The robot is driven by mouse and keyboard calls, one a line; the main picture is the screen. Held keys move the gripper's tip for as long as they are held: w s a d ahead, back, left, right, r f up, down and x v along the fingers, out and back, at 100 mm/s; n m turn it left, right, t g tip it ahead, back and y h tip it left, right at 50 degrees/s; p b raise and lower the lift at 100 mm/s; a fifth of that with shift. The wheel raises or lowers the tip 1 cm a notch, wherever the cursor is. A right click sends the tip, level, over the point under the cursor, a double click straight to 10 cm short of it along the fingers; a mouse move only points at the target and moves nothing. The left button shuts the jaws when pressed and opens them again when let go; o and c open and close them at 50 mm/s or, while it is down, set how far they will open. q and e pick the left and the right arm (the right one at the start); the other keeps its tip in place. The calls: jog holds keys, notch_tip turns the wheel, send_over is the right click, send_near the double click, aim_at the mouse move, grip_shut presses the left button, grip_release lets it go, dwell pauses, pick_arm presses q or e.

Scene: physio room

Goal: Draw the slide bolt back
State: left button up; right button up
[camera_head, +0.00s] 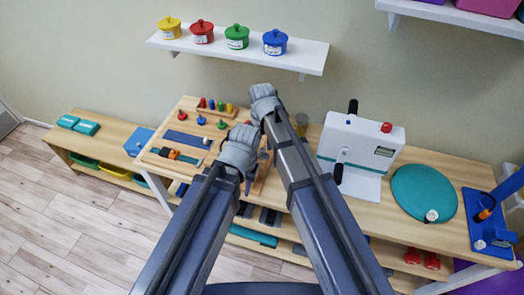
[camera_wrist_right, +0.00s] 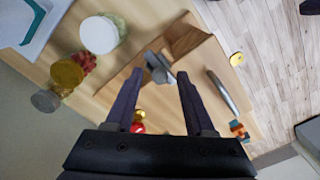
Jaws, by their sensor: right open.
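In the right wrist view a wooden board (camera_wrist_right: 212,60) carries a small grey metal piece (camera_wrist_right: 158,68), which looks like part of the slide bolt. A silver curved bar (camera_wrist_right: 222,92) lies to its right on the board. My right gripper (camera_wrist_right: 160,80) is open, with the grey piece in line with the gap between its fingertips; I cannot tell if they touch it. In the head view my left gripper (camera_head: 241,150) is lower, over the bench; its fingers are mostly hidden, so its opening does not show.
A white machine (camera_head: 362,145) with black handles and a teal disc (camera_head: 423,192) stand to the right on the wooden bench. A blue device (camera_head: 492,215) is at the far right. A white shelf (camera_head: 240,52) with colored pots hangs above. Jars (camera_wrist_right: 98,35) stand near the right gripper.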

jog(key=shift+c, duration=0.3)
grip_shut()
dwell(1.1)
